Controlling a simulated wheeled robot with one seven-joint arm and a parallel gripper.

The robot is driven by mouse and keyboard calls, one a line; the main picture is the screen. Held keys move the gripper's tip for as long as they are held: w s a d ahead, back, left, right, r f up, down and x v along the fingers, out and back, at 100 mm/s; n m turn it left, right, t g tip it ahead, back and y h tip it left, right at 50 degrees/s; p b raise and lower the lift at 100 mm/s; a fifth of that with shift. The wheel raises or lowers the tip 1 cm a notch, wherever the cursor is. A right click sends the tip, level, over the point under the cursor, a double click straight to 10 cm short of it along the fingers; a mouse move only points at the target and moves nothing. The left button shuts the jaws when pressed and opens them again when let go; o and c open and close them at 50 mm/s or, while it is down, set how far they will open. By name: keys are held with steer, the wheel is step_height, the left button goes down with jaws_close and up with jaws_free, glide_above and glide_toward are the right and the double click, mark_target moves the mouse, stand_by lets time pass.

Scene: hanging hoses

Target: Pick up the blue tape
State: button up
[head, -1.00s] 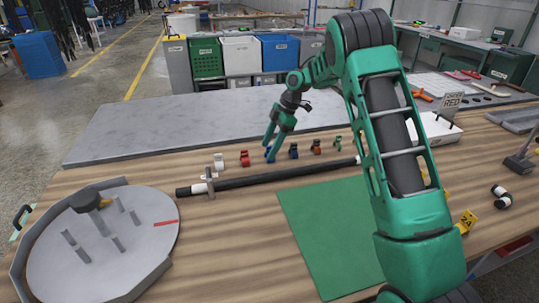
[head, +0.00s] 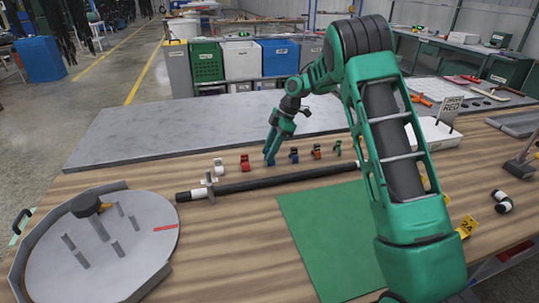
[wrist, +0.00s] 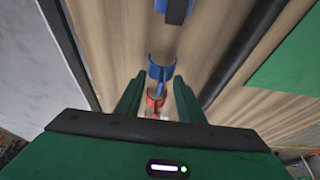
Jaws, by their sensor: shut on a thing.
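The blue tape (wrist: 160,72) is a small blue curved piece, seen between my fingertips in the wrist view. My gripper (wrist: 157,86) is shut on it. In the head view my gripper (head: 271,158) points down at the row of small pieces, between the red piece (head: 244,162) and a dark blue and black piece (head: 294,155). There the fingers mostly hide the blue tape. I cannot tell whether it is clear of the table.
A white piece (head: 218,167), an orange-red piece (head: 316,151) and a green piece (head: 338,148) stand in the same row. A black hose (head: 270,182) lies in front. A green mat (head: 330,235) and a round grey fixture (head: 100,245) are nearer. A grey slab (head: 180,125) lies behind.

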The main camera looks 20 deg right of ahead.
steer(key=shift+r, duration=0.45)
steer(key=r, duration=0.3)
steer(key=shift+s+a, duration=0.1)
steer(key=shift+s, duration=0.1)
steer(key=s+a+r, duration=0.4)
steer(key=s+r, duration=0.2)
steer(key=s, duration=0.4)
steer(key=shift+s+a+r, duration=0.15)
steer(key=shift+a+r, duration=0.1)
steer(key=shift+a, duration=0.05)
steer(key=shift+o, duration=0.2)
steer(key=shift+c, duration=0.5)
